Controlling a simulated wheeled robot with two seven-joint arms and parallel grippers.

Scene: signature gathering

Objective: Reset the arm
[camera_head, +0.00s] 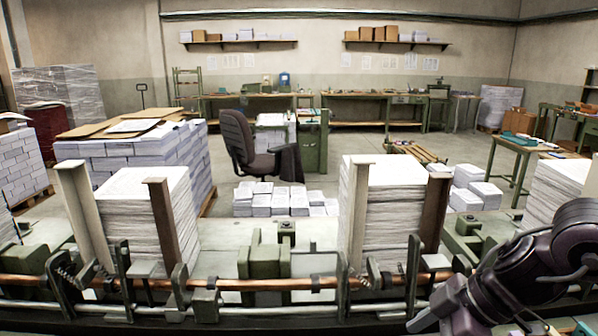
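My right arm comes in at the lower right, with dark links. Its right gripper (442,318) is a pale grey end low in the picture, in front of the machine's right part. The fingertips run to the bottom edge, so I cannot tell whether it is open or shut. I see nothing clearly held in it. My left arm and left gripper are not in view.
A green machine bench (215,240) with a copper-coloured rail (270,284) crosses the front. Two tall paper stacks, left (150,215) and right (385,205), stand upright between posts. A third stack (560,185) stands beyond my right arm. An office chair (250,145) is behind.

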